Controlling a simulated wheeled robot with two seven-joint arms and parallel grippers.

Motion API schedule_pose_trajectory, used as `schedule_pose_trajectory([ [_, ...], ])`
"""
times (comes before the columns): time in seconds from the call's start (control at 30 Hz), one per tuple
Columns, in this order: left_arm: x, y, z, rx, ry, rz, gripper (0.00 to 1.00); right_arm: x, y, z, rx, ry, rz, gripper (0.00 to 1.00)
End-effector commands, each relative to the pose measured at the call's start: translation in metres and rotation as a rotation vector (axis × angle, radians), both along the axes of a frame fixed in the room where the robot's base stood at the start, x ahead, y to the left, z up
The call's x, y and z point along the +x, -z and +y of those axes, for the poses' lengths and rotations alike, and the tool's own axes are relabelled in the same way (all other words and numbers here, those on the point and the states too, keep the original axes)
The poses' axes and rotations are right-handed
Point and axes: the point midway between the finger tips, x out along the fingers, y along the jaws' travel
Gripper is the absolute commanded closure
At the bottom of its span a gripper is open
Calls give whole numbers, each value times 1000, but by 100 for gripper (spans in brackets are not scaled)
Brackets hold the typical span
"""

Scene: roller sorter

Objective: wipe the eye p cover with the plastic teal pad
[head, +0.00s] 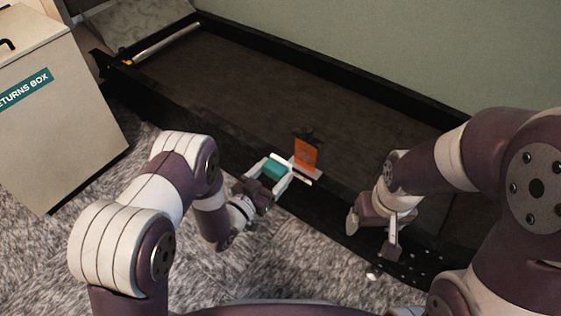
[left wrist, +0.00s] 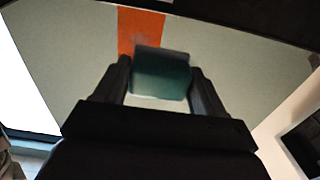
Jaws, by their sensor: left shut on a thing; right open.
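The teal pad (head: 274,168) is held between the fingers of my left gripper (head: 279,174), beside the conveyor's near rail. In the left wrist view the pad (left wrist: 160,80) sits between both fingers. An upright orange panel (head: 306,153), apparently the eye p cover, stands on the near rail just right of the pad, with a pale plate (head: 308,172) at its foot. The orange panel (left wrist: 140,30) shows behind the pad in the left wrist view, partly hidden by it. I cannot tell whether they touch. My right gripper (head: 372,232) is open and empty, right of the panel.
The dark conveyor belt (head: 250,85) runs behind the panel, with a roller (head: 167,43) at its far left end. A pale returns box (head: 60,120) stands at the left. Grey carpet (head: 310,250) lies in front. A green wall (head: 400,50) rises behind.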

Motion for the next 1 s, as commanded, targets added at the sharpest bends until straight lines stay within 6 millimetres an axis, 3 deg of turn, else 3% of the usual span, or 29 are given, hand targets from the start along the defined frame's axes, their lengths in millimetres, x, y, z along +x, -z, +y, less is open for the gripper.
schedule_pose_trajectory([
  [0.43, -8, 0, 5, 0, 0, 1, 54, 0, -4, 0, 0, 0, 0, 17],
  [0.7, -28, -1, 21, -1, -2, 2, 54, 0, -13, 0, 0, 0, 0, 17],
  [1.0, -27, -7, 25, 0, -20, 0, 54, 0, -18, 0, 0, 0, 0, 17],
])
